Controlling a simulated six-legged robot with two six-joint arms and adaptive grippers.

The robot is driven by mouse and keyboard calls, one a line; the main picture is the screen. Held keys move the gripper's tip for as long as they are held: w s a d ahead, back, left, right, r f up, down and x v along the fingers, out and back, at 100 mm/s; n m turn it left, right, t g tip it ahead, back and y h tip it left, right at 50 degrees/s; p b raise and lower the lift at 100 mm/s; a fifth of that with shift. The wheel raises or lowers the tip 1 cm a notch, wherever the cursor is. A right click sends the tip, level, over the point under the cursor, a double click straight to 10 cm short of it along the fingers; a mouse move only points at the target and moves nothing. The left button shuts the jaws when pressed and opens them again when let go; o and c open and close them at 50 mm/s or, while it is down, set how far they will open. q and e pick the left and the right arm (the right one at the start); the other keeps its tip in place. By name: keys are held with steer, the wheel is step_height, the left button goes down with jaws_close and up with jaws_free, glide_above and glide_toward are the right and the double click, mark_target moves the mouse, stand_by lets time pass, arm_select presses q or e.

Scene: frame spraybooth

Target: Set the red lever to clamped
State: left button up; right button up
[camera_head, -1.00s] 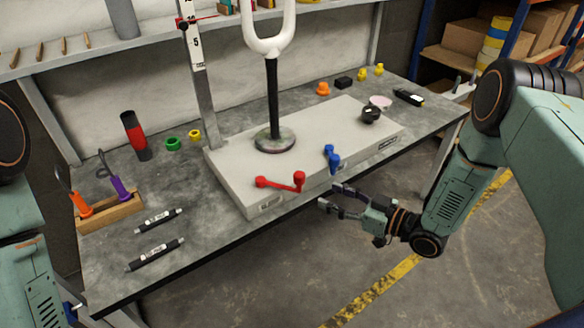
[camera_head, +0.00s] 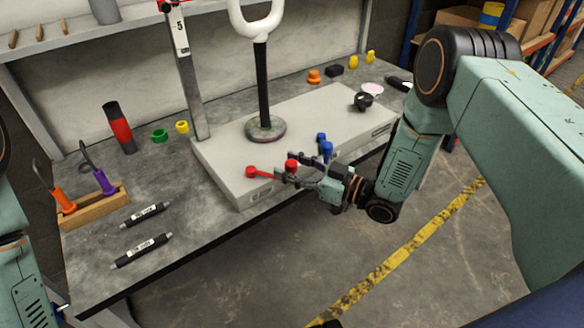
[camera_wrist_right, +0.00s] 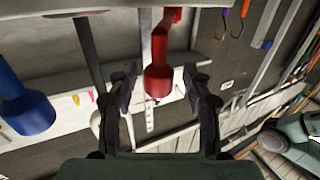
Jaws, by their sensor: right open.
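The red lever (camera_head: 266,173) is on the front part of the pale grey fixture base (camera_head: 222,166), with its arm running right to a round knob. My right gripper (camera_head: 288,178) is at that knob, by the base's front edge. In the right wrist view the red knob (camera_wrist_right: 158,82) shows between the two fingers of the right gripper (camera_wrist_right: 162,88), with gaps on both sides. The gripper is open and holds nothing. Part of my left arm shows at the left edge of the head view; its gripper is out of view.
A blue lever (camera_head: 325,146) stands just right of the red one, close to my right gripper; it also shows in the right wrist view (camera_wrist_right: 28,108). A black post (camera_head: 263,85) with a white loop rises from the base. Two dark markers (camera_head: 142,250) lie at the table's front left.

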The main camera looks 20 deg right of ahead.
steer(key=shift+w+a+f, duration=0.1)
steer(key=shift+w, duration=0.1)
steer(key=shift+s, duration=0.2)
steer(key=c, duration=0.4)
steer(key=shift+w, duration=0.1)
jaws_close()
